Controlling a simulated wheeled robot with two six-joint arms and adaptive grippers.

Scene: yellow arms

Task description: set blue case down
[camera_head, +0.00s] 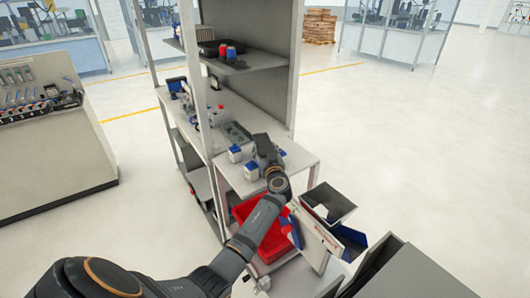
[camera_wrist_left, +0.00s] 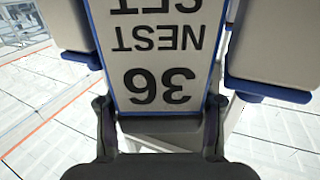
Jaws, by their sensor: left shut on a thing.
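The blue case (camera_wrist_left: 160,55) fills the middle of the left wrist view. It has a white face with blue edges and upside-down lettering "36 NEST SET". My left gripper (camera_wrist_left: 160,112) is shut on it, one finger at each side. In the head view my left gripper (camera_head: 264,145) is over the near end of the white table (camera_head: 228,158), and its wrist largely hides the held case. I cannot tell whether the case touches the table. My right gripper is not in view.
Similar cases stand left (camera_wrist_left: 66,28) and right (camera_wrist_left: 270,45) of the held one in the wrist view. A red bin (camera_head: 243,210) is below the table. Open containers (camera_head: 328,200) stand to the right. A shelf post (camera_head: 200,110) rises left of my gripper.

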